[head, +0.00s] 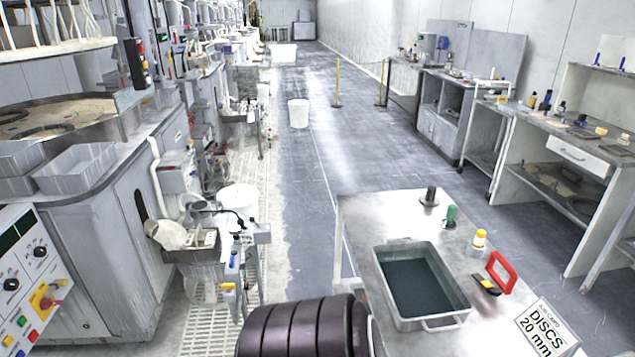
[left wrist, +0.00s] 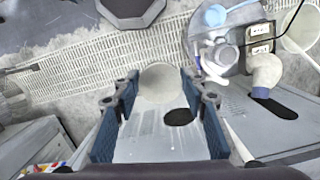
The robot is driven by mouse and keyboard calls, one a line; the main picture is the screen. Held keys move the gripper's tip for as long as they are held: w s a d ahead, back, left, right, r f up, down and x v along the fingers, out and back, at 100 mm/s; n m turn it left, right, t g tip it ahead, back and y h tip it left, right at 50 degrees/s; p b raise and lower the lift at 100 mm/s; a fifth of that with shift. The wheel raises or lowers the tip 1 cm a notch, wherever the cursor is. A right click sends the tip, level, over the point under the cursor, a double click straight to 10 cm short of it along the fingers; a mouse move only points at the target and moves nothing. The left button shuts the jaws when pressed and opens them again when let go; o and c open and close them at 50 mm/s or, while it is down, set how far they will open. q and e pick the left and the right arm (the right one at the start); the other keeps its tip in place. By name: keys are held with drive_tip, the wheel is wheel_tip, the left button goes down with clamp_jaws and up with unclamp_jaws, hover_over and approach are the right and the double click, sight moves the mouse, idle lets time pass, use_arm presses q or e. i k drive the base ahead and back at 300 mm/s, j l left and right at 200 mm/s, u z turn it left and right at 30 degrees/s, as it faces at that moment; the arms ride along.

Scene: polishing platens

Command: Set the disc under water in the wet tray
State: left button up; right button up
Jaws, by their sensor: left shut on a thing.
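The wet tray (head: 462,312) is a grey metal pan on the pale bench at the lower right of the head view. Dark blue-green water (head: 418,284) covers its floor, and I see no disc in it. In the left wrist view my left gripper (left wrist: 160,92) is shut on a pale grey round disc (left wrist: 160,82), held between the tips of its blue-padded fingers. Grating and a machine's side lie below the disc, with no tray in that view. The left gripper does not show in the head view. My right gripper is in neither view.
The bench (head: 365,222) also bears a dark cylindrical weight (head: 430,197), a green-topped bottle (head: 451,215), a yellow-capped bottle (head: 479,241), a red-handled tool (head: 500,272) and a "DISCS 20 mm" sign (head: 546,330).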

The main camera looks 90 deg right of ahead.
sight(421, 303)
drive_tip(key=z, duration=1.75)
drive_tip(key=l+z, duration=0.45)
drive_tip(key=l, duration=0.2)
drive_tip(key=i+l+z, duration=0.1)
drive_tip(key=l+z, duration=0.35)
drive_tip(key=l, duration=0.2)
drive_tip(key=i+l, duration=0.1)
drive_tip(key=l, duration=0.75)
drive_tip(key=i, duration=0.05)
